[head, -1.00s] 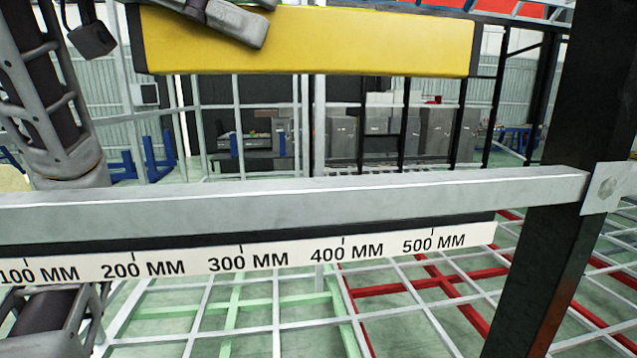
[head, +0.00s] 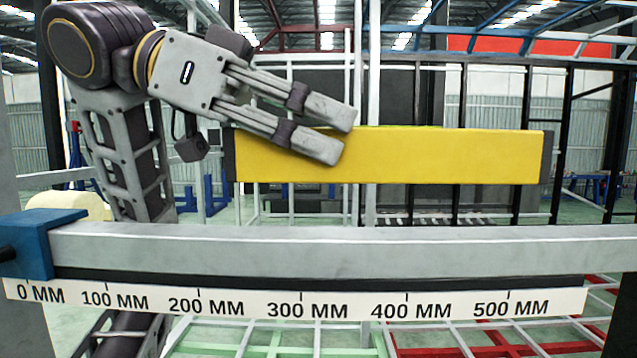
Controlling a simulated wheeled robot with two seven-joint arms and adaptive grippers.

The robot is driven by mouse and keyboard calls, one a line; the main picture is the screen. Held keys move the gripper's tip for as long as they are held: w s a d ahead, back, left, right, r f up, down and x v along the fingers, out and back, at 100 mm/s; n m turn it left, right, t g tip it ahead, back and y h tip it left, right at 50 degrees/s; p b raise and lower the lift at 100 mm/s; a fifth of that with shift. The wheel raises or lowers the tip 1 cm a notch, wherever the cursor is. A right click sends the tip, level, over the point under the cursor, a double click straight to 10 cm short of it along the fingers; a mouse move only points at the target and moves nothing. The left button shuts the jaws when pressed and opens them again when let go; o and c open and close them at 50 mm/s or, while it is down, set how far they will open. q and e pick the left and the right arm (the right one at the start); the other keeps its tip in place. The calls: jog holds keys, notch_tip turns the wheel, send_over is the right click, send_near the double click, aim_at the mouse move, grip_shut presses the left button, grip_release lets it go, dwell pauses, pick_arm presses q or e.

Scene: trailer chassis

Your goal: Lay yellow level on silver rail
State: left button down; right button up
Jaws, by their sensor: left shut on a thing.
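The yellow level (head: 440,157), a long bar with dark end caps, is held roughly horizontal in the head view. My left gripper (head: 338,134) is shut on it left of its middle, one finger across its front face and the other at its top edge. The silver rail (head: 340,248) runs across the view below the level, with a visible gap between them in the picture. How far the level is in depth from the rail is hard to tell. My right gripper is not in view.
A blue block (head: 45,243) sits at the rail's left end, by the zero mark. A white millimetre scale (head: 250,303) runs along below the rail. The rail's top is bare to the right of the block. Metal frames stand behind.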

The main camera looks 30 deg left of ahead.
pick_arm(q)
jog(key=shift+f, duration=0.3)
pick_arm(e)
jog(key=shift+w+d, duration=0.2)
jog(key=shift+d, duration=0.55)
pick_arm(q)
jog(key=shift+f, duration=0.1)
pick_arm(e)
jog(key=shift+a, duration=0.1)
